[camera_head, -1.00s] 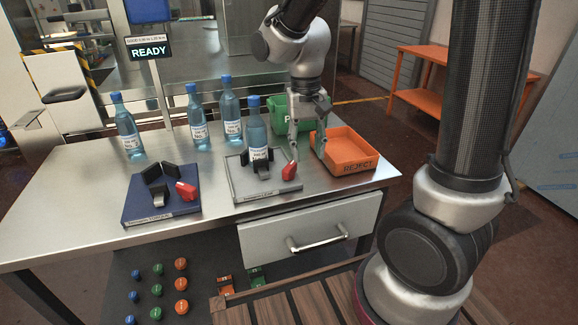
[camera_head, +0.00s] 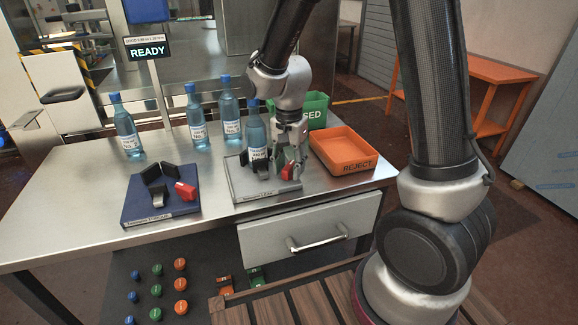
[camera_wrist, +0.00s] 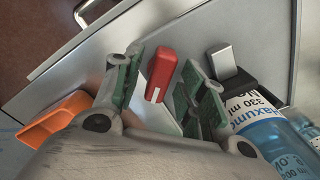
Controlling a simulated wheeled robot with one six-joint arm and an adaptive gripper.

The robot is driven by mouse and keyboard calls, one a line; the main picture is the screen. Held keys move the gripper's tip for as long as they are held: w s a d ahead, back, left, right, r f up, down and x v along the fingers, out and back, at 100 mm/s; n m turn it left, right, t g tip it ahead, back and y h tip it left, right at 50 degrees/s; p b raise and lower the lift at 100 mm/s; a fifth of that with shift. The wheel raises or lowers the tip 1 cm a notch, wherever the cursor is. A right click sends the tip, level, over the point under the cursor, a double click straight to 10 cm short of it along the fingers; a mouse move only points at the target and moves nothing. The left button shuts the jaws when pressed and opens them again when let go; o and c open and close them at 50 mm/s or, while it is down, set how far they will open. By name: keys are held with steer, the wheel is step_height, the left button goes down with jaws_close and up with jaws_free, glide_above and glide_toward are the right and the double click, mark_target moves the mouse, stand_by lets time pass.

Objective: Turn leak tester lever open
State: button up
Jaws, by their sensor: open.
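The leak tester is a grey fixture (camera_head: 238,187) at the front of the steel table, with a blue bottle (camera_head: 256,141) standing upright in its black clamp. Its red lever (camera_head: 289,170) sits on the right side of the fixture. My gripper (camera_head: 287,165) is open and down at the lever. In the wrist view the red lever (camera_wrist: 161,72) stands between my two green-padded fingers (camera_wrist: 160,88), with a gap visible on both sides. The clamped bottle (camera_wrist: 262,120) is to the right of my fingers there. Part of the lever is hidden by a finger in the head view.
A blue fixture (camera_head: 138,208) with another red lever (camera_head: 186,191) stands to the left. Several bottles stand behind. An orange REJECT tray (camera_head: 345,150) is just right of my gripper, and a green bin (camera_head: 314,108) is behind. A screen (camera_head: 148,51) reads READY.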

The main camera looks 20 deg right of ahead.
steer(key=shift+f, duration=0.25)
jaws_close()
steer(key=n, duration=0.4)
steer(key=shift+n, duration=0.3)
steer(key=n, duration=0.4)
steer(key=shift+n, duration=0.3)
steer(key=n, duration=0.4)
steer(key=shift+n, duration=2.4)
